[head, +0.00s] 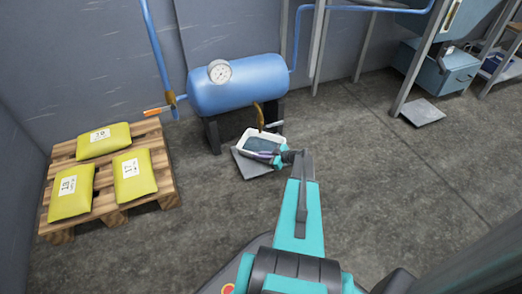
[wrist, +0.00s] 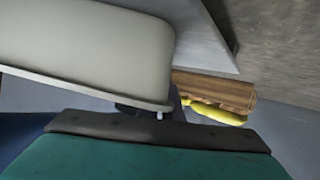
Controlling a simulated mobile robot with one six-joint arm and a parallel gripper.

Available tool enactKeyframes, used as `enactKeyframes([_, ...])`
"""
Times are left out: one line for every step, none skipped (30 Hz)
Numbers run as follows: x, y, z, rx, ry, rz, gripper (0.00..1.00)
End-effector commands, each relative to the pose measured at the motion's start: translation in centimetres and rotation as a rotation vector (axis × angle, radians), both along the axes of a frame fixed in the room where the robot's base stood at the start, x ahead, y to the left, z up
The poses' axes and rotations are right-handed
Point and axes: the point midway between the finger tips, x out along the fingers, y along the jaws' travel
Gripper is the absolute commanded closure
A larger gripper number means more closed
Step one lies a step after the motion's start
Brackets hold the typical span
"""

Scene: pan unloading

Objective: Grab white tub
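The white tub (head: 246,137) sits below the blue tank on a low grey plate (head: 245,167), with dark content inside it. My gripper (head: 275,157) is at the tub's near right edge in the head view and covers part of it. In the wrist view the tub (wrist: 90,45) fills the upper left, very close, its rim just beyond the gripper body. The gripper (wrist: 150,112) shows there only as a small dark part at the rim. I cannot tell whether its fingers are apart or closed on the rim.
The blue tank (head: 240,84) with a gauge stands over the tub, with a brown spout (head: 259,116) close above it. A wooden pallet (head: 168,190) with yellow bags (head: 132,177) is at left. The floor to the right is clear up to a metal rack.

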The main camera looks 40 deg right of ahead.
Motion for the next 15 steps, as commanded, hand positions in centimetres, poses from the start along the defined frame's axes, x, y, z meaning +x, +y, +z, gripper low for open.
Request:
enactKeyframes([0.01, 0.0, 0.0, 0.0, 0.0, 0.0, 1.0])
enactKeyframes([0.01, 0.0, 0.0, 0.0, 0.0, 0.0, 1.0])
enactKeyframes([0.01, 0.0, 0.0, 0.0, 0.0, 0.0, 1.0])
enactKeyframes([0.01, 0.0, 0.0, 0.0, 0.0, 0.0, 1.0])
enactKeyframes([0.01, 0.0, 0.0, 0.0, 0.0, 0.0, 1.0])
enactKeyframes([0.04, 0.0, 0.09, 0.0, -0.001, 0.001, 1.0])
enactKeyframes([0.04, 0.0, 0.09, 0.0, -0.001, 0.001, 1.0])
enactKeyframes([0.04, 0.0, 0.09, 0.0, -0.001, 0.001, 1.0])
enactKeyframes([0.04, 0.0, 0.09, 0.0, -0.001, 0.001, 1.0])
enactKeyframes([0.04, 0.0, 0.09, 0.0, -0.001, 0.001, 1.0])
enactKeyframes([0.04, 0.0, 0.09, 0.0, -0.001, 0.001, 1.0])
enactKeyframes([0.04, 0.01, 0.09, 0.0, -0.001, 0.001, 1.0])
enactKeyframes([0.04, 0.01, 0.12, 0.0, -0.001, 0.001, 1.0])
enactKeyframes([0.04, 0.0, 0.15, 0.0, -0.001, 0.001, 1.0])
enactKeyframes([0.04, 0.01, 0.22, 0.0, -0.001, 0.001, 1.0])
